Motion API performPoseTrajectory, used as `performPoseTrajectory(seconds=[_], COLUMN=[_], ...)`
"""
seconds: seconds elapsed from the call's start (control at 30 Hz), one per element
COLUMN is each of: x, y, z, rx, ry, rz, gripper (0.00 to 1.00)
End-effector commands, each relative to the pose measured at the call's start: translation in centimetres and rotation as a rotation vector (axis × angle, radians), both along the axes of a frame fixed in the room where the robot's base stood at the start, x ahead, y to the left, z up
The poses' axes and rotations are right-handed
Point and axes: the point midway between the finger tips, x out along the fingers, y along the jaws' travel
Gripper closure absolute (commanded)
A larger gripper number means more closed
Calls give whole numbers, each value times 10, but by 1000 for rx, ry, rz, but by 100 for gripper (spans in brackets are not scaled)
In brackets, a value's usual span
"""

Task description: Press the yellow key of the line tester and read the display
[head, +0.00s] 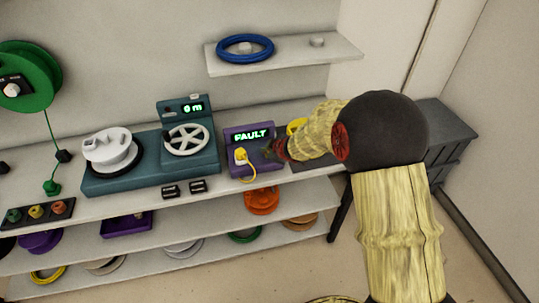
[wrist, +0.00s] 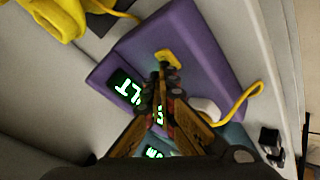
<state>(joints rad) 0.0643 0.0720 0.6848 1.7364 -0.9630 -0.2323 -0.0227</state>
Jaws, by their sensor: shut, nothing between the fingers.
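The line tester is a purple box (head: 249,138) on the bench; it fills the middle of the wrist view (wrist: 200,50). Its lit green display (head: 251,135) reads FAULT in the head view. In the wrist view my fingers cover part of the display (wrist: 124,88). The yellow key (wrist: 168,57) shows on the purple face just beyond my fingertips; I cannot tell whether they touch it. In the head view the key is not clearly seen. My gripper (head: 275,150) is shut and empty, over the tester's right part, and also shows in the wrist view (wrist: 163,80).
A yellow plug with a cable (head: 241,156) sits at the tester's left. A teal machine (head: 205,160) reading 0 m stands further left. A yellow object (head: 297,125) lies behind my arm, right of the tester. A shelf (head: 285,63) with a blue coil hangs above.

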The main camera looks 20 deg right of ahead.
Motion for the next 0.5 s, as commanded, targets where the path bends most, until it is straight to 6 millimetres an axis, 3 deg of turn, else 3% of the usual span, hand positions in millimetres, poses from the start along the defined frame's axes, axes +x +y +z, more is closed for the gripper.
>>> performPoseTrajectory(seconds=[0.5], x=[0], y=[0], z=[18], rx=[-1], ry=[1], rz=[1], gripper=[100])
